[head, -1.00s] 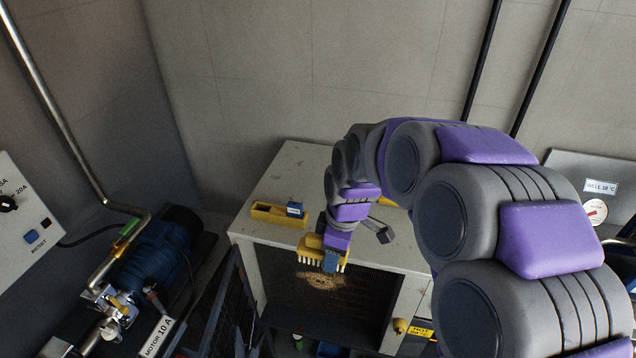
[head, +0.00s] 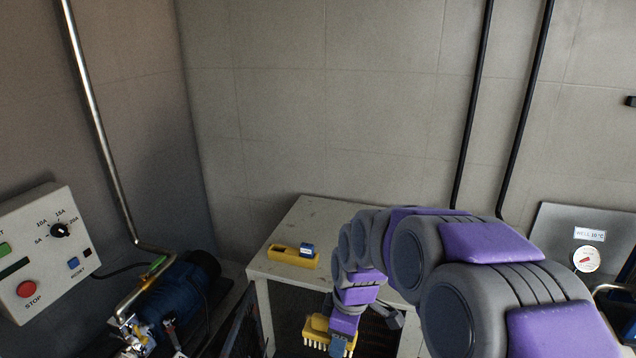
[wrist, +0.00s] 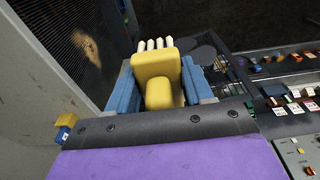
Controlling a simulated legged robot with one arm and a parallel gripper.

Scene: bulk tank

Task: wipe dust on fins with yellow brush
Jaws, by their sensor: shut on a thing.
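My gripper (head: 341,340) is shut on the yellow brush (head: 318,331), whose pale bristles point down in front of the cabinet in the head view. In the wrist view the yellow brush (wrist: 157,76) sits between the blue jaws, with pale bristles beyond it. The dark ribbed fins (wrist: 75,35) are at the upper left of the wrist view. A tan dust patch (wrist: 92,50) shows on them, to the left of the brush and apart from it in the picture. The cabinet front below the brush is mostly cut off in the head view.
A yellow tray (head: 292,256) with a blue item stands on the pale cabinet top (head: 318,222). A blue motor (head: 180,295) and a control box (head: 48,252) are at the left. A metal panel (head: 570,225) with a gauge is at the right.

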